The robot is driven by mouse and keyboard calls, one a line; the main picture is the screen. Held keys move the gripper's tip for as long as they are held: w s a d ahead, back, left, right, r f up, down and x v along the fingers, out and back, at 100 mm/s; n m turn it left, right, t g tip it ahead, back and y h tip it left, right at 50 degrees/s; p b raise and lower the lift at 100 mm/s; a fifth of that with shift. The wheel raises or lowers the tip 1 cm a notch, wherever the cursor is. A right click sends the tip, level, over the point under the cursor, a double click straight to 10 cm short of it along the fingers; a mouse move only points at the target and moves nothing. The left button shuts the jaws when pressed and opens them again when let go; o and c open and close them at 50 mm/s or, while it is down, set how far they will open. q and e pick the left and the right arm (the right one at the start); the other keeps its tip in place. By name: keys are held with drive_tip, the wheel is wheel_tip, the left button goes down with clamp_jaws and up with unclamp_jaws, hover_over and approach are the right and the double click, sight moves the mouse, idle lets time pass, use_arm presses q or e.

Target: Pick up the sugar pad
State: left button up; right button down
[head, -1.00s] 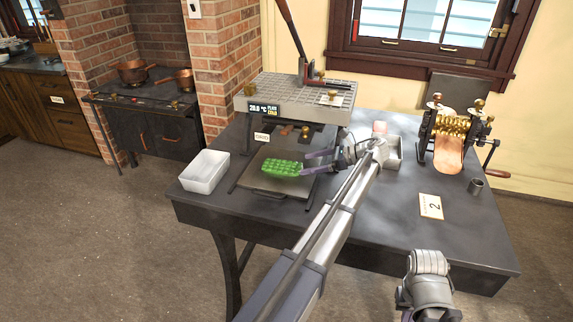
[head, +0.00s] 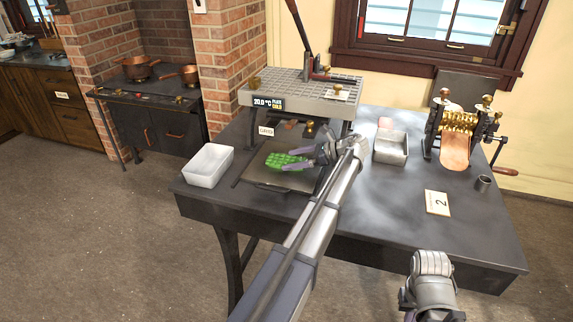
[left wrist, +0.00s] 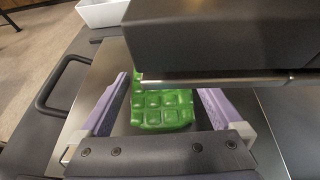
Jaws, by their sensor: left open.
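The sugar pad is a green slab of rounded squares (head: 277,161). It lies on the dark metal plate (head: 262,178) under the press. My left gripper (head: 285,157) is open, with its purple fingers on either side of the pad. A dark block hides the pad's far part there. My right arm shows at the bottom right of the head view, and its fingers are mostly cut off.
The press's grey slatted top (head: 300,90) overhangs the plate closely. A white tray (head: 208,166) stands to the left. The table's front right is clear.

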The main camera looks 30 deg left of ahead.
use_arm(q)
drive_tip(key=shift+a+f, duration=0.1)
drive_tip(key=shift+a, duration=0.05)
drive_tip(key=shift+c, duration=0.2)
drive_tip(key=c, duration=1.2)
drive_tip(key=shift+r+p, duration=0.3)
drive_tip(key=shift+p, duration=0.05)
